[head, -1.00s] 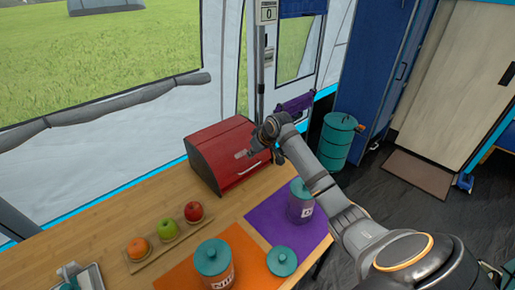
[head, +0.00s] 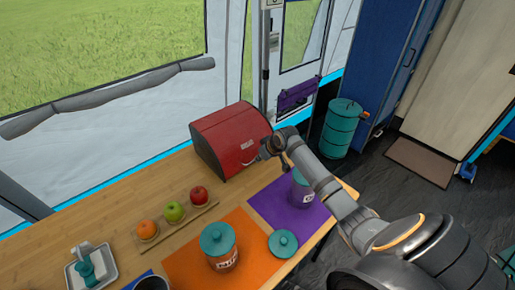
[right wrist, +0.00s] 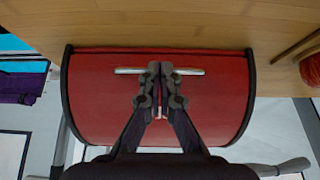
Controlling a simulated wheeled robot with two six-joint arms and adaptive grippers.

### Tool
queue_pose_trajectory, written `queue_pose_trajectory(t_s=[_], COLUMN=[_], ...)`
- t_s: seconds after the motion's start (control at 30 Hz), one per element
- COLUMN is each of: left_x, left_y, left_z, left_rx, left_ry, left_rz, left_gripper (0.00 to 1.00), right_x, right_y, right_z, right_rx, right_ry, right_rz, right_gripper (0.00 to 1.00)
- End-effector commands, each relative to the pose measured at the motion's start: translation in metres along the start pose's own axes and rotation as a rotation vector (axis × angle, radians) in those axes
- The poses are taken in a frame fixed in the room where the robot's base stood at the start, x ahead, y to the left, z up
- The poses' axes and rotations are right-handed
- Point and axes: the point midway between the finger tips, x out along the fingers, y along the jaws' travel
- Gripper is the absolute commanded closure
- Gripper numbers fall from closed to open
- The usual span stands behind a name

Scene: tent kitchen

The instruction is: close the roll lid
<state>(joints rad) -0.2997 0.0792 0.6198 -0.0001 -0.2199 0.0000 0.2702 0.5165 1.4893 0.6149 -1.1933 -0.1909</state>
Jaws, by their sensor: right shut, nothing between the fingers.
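The red bread box (head: 215,130) with the roll lid (head: 236,146) stands on the wooden table near the tent wall. Its front is covered by the red lid, which looks down. In the right wrist view the lid (right wrist: 100,105) fills the middle, and its pale bar handle (right wrist: 190,72) lies close to the table side. My right gripper (head: 264,154) is at the front right of the box. Its fingertips (right wrist: 160,70) are shut and empty, over the middle of the handle; contact cannot be told. My left gripper is not in view.
An orange mat (head: 190,262) holds a teal-lidded canister (head: 218,250). A purple mat (head: 270,205) has a purple canister (head: 302,190) under my right forearm, and a loose teal lid (head: 283,243) lies nearby. A fruit board (head: 180,228) and a tray (head: 72,280) are left.

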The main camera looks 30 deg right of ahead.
Motion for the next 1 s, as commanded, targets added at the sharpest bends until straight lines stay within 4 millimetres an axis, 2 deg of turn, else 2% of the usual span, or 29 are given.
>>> queue_pose_trajectory(t_s=[0.13,0.37,0.47,0.57,0.7,0.73,0.77,0.9,1.0], left_x=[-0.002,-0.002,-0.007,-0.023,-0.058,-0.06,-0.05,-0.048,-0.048], left_y=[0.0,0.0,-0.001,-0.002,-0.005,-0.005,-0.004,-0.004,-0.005], left_z=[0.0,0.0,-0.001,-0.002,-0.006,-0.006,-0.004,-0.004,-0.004], left_rx=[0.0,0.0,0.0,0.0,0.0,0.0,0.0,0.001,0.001], left_ry=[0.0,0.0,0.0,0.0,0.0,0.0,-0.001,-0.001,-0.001], left_rz=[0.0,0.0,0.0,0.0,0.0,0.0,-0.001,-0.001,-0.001], left_gripper=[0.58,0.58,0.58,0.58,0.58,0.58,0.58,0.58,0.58], right_x=[0.004,0.004,-0.001,-0.013,-0.037,-0.041,-0.044,-0.081,-0.103], right_y=[0.0,0.0,0.0,0.0,0.001,0.002,0.003,0.002,0.002], right_z=[0.005,0.005,0.002,-0.007,-0.026,-0.026,-0.017,-0.008,-0.004], right_rx=[-0.001,0.0,0.0,0.001,0.003,0.003,-0.001,-0.006,-0.005], right_ry=[0.001,0.001,0.001,0.001,0.001,0.0,-0.001,-0.003,-0.003], right_rz=[0.0,0.0,0.001,0.001,0.003,0.006,0.009,0.008,0.008], right_gripper=[1.0,1.0,1.0,1.0,1.0,1.0,1.0,1.0,1.0])
